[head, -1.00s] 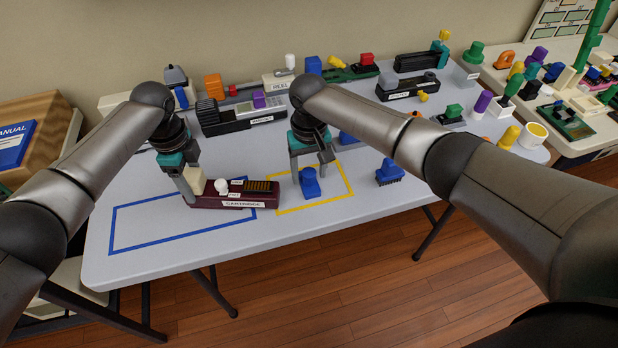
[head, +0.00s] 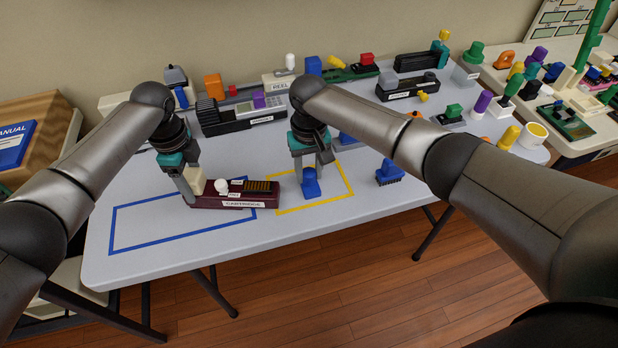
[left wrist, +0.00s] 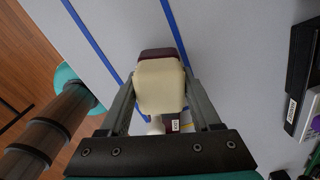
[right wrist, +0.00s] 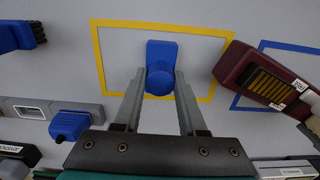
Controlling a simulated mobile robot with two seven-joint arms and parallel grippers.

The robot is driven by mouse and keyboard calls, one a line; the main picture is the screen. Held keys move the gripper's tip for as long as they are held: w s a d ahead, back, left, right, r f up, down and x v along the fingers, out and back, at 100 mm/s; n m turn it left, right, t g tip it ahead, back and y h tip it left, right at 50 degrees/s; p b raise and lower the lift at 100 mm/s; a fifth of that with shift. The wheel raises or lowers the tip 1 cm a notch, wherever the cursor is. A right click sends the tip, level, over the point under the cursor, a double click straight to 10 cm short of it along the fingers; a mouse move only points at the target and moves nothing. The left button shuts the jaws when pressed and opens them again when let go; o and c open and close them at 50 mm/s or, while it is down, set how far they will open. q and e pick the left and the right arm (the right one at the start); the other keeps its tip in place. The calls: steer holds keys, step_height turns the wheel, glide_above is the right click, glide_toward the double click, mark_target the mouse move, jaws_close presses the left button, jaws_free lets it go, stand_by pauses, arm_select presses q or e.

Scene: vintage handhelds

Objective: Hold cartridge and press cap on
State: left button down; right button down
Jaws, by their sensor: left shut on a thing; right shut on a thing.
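The maroon cartridge (head: 235,203) lies flat across the right end of the blue outline, with a white knob (head: 221,186) and a gold-striped strip on top. My left gripper (head: 188,188) is shut on the cream block (left wrist: 160,86) at the cartridge's left end. A blue piece with a round knob, apparently the cap (head: 311,189), stands inside the yellow outline, right of the cartridge and apart from it. My right gripper (head: 311,168) is shut on its knob from above; the right wrist view shows the cap (right wrist: 161,52) between the fingertips.
A blue bristled piece (head: 389,174) lies right of the yellow outline (head: 348,188). Several handhelds and loose coloured parts stand along the back, including a dark handheld (head: 238,119). The table inside the blue outline (head: 112,232) is clear on the left.

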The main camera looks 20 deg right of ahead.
mark_target(308, 172)
arm_select(q)
steer(key=shift+s+f, duration=0.2)
steer(key=shift+f, duration=0.1)
arm_select(e)
steer(key=shift+r, duration=0.1)
steer(key=shift+r, duration=2.45)
steer(key=a+r+n, duration=0.1)
steer(key=a+n, duration=0.2)
steer(key=n, duration=0.1)
steer(key=s+a+r+n, duration=0.1)
steer(key=a+r+n, duration=0.1)
steer(key=a+n, duration=0.2)
steer(key=a+r+n, duration=0.2)
steer(key=a+n, duration=0.2)
steer(key=n, duration=0.1)
steer(key=shift+s+a+r+n, duration=0.15)
steer(key=shift+s+r+n, duration=0.1)
steer(key=shift+n, duration=0.15)
steer(key=shift+s+a+n, duration=0.1)
steer(key=shift+a+n, duration=0.2)
steer(key=shift+n, duration=0.1)
steer(key=shift+d+f, duration=0.1)
steer(key=shift+f, duration=1.35)
steer(key=shift+f, duration=0.1)
steer(key=shift+f, duration=0.65)
steer(key=shift+f, duration=0.35)
